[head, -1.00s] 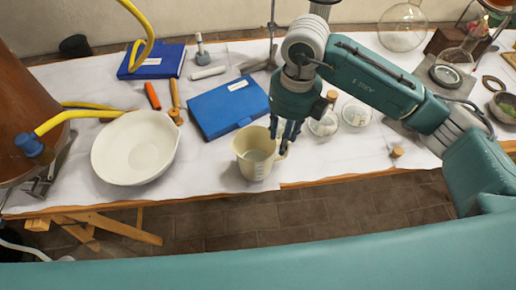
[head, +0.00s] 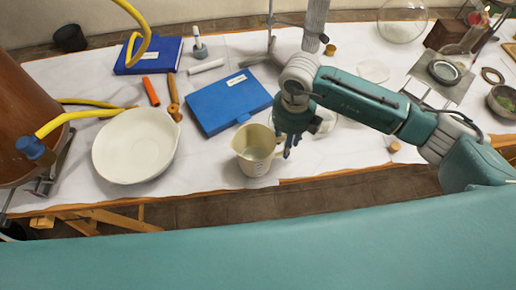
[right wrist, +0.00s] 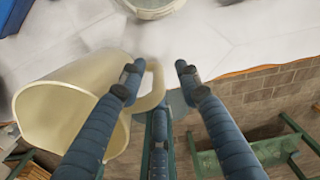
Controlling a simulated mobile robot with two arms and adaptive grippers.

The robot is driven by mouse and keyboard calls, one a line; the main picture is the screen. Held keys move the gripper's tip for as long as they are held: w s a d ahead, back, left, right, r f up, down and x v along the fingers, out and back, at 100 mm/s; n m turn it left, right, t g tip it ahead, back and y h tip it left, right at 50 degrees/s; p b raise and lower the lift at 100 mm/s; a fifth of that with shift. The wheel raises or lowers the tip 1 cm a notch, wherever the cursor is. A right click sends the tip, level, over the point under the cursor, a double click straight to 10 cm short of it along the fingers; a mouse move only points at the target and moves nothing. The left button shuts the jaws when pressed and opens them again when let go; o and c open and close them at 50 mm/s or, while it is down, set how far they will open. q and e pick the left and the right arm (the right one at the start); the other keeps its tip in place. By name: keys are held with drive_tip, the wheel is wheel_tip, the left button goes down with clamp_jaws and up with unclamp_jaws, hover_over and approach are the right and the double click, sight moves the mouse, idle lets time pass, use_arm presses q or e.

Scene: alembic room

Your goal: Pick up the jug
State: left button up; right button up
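The jug (head: 252,164) is a cream measuring beaker standing upright near the front edge of the white-covered table, its handle to the right. In the right wrist view the jug (right wrist: 35,115) fills the left side, and its handle (right wrist: 154,88) shows between my fingers. My right gripper (head: 287,148) is beside the jug, on the handle side. Its blue fingers (right wrist: 156,72) are spread apart, with visible gaps to either side of the handle. My left gripper is not in view.
A white bowl (head: 133,148) stands left of the jug, and a blue case (head: 227,104) lies behind it. Glass dishes are partly hidden by my right arm. A cork (head: 394,147) lies to the right. The front table edge is close to the jug.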

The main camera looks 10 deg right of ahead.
drive_tip(key=shift+f, duration=0.75)
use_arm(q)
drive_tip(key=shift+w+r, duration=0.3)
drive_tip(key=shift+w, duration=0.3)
use_arm(e)
drive_tip(key=shift+f, duration=0.1)
clamp_jaws()
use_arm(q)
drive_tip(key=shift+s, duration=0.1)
use_arm(e)
drive_tip(key=shift+a, duration=0.1)
